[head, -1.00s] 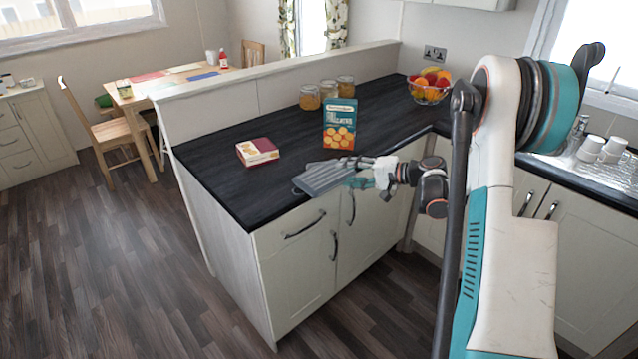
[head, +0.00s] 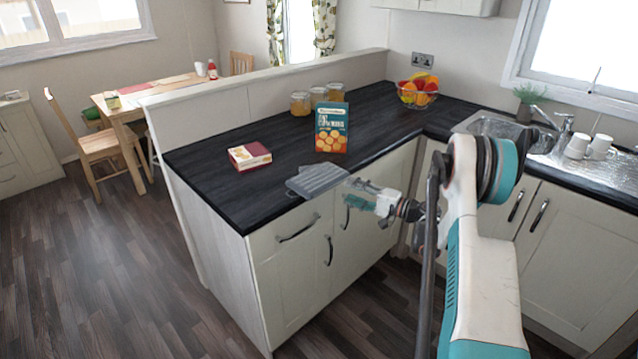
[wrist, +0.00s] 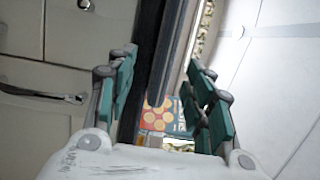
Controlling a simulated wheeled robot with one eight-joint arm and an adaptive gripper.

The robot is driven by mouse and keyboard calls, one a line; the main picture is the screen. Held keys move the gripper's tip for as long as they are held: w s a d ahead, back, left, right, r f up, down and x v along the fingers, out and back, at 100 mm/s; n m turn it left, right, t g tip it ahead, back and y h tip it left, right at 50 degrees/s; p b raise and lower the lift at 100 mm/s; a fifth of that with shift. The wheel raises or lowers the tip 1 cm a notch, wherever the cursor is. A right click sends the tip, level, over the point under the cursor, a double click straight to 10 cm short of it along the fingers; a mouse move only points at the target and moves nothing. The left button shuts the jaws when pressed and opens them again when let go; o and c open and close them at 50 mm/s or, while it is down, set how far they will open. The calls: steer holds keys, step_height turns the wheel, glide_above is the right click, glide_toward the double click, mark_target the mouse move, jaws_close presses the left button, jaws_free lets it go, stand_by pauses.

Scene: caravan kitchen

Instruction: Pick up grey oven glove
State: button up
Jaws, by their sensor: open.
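The grey oven glove (head: 317,180) lies flat at the front edge of the dark worktop in the head view, in front of the orange and teal box. My gripper (head: 350,188) is just right of the glove, in front of the cabinet face near worktop height. In the wrist view my gripper (wrist: 165,85) has its two teal-padded fingers spread wide with nothing held. A dark grey strip shows between them, and I cannot tell whether it is the glove or the worktop edge.
The food box (head: 332,128) stands upright behind the glove, and it also shows in the wrist view (wrist: 158,114). A small red and white box (head: 250,156) lies left of the glove. Jars (head: 300,104) and a fruit bowl (head: 418,92) stand further back. Bare worktop (head: 215,180) lies at left.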

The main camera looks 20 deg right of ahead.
mark_target(336, 184)
steer(key=shift+r+b+x, duration=0.15)
steer(key=shift+b+x, duration=0.4)
steer(key=shift+x, duration=1.15)
steer(key=shift+r+b+x, duration=0.15)
steer(key=shift+b+x, duration=0.4)
steer(key=shift+x, duration=1.2)
steer(key=shift+d, duration=0.1)
steer(key=shift+c, duration=0.6)
jaws_close()
